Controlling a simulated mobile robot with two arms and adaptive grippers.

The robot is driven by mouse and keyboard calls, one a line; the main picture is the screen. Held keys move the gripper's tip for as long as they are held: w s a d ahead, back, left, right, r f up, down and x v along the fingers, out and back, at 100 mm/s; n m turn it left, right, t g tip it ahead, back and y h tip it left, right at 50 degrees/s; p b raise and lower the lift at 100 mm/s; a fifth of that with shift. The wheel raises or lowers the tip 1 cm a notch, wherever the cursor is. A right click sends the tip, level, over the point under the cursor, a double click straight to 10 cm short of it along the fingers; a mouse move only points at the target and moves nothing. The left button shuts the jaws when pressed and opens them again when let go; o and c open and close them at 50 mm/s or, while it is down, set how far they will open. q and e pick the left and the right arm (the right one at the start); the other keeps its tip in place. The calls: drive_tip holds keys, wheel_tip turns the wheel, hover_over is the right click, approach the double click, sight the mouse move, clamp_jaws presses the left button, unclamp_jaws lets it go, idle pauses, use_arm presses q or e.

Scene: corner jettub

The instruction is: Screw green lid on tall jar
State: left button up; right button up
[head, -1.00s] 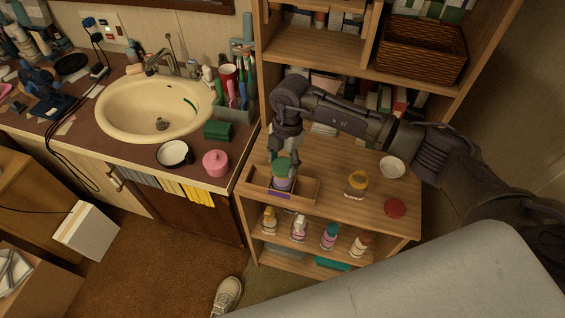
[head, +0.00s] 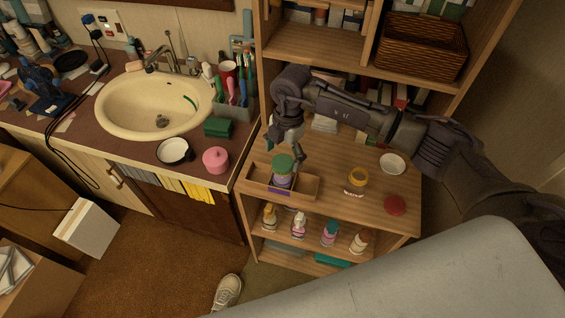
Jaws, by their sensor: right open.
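The green lid (head: 284,163) rests on top of the tall jar (head: 281,181), which has purple in it. The lid looks roughly level; whether its thread is engaged cannot be told. My left gripper is not in view.
Several bottles (head: 329,233) stand on the shelf below. A sink counter (head: 130,150) lies to the left.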

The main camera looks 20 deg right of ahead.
sight(287, 158)
wheel_tip(287, 158, up, 10)
drive_tip(key=d, duration=0.1)
drive_tip(key=shift+w+r, duration=0.2)
drive_tip(key=shift+w, duration=0.1)
